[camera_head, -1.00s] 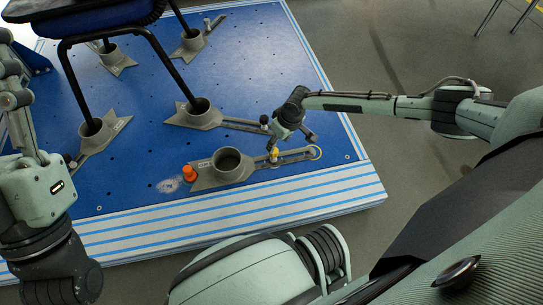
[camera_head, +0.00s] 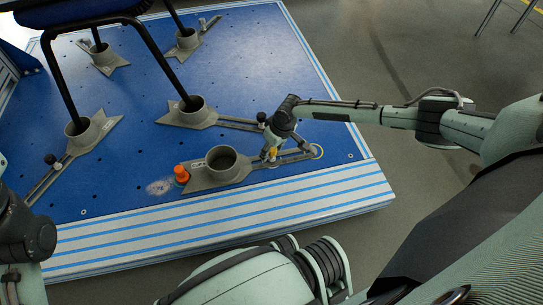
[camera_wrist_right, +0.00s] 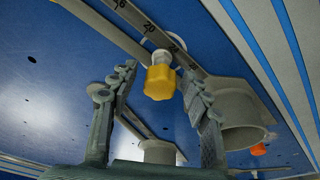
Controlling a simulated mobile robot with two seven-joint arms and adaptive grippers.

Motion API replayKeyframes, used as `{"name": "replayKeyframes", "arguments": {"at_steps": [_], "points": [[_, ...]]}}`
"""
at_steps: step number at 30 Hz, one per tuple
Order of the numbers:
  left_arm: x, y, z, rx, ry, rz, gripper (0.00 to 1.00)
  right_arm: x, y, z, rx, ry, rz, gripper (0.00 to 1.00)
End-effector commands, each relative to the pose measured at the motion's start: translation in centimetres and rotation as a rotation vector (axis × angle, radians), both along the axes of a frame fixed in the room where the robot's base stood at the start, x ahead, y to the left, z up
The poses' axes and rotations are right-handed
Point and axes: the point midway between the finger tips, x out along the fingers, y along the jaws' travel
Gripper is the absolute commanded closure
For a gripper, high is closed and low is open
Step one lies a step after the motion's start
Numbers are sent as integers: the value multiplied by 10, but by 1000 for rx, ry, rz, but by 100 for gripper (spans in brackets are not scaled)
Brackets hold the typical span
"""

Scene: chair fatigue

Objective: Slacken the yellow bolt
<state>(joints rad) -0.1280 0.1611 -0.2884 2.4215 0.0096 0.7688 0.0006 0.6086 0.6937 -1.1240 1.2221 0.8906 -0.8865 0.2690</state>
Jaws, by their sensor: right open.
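The yellow bolt (camera_wrist_right: 160,82) has a knobbed head and sits in the slotted, numbered bar of the front grey fixture. In the head view the bolt (camera_head: 272,153) shows small, partly covered by my right gripper. My right gripper (camera_head: 288,149) is above the bar, pointing down. In the right wrist view the open fingers of the right gripper (camera_wrist_right: 160,72) stand on both sides of the bolt head, with gaps visible on each side. My left gripper is out of view; only part of the left arm shows at the left edge.
The front grey cup (camera_head: 222,160) stands beside the bar, with an orange knob (camera_head: 181,174) at its left. Black chair legs stand in other grey cups (camera_head: 195,112) on the blue platform (camera_head: 130,150).

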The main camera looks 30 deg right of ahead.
Motion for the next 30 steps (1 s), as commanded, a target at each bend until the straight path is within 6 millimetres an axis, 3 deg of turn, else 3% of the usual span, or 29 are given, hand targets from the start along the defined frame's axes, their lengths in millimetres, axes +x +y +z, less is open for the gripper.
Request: {"name": "replayKeyframes", "arguments": {"at_steps": [11,24,30], "points": [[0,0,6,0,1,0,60,0,1,2,0,0,-22,52],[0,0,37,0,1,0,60,-1,2,3,1,1,-266,52],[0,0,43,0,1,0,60,0,1,1,1,0,-347,52]]}}
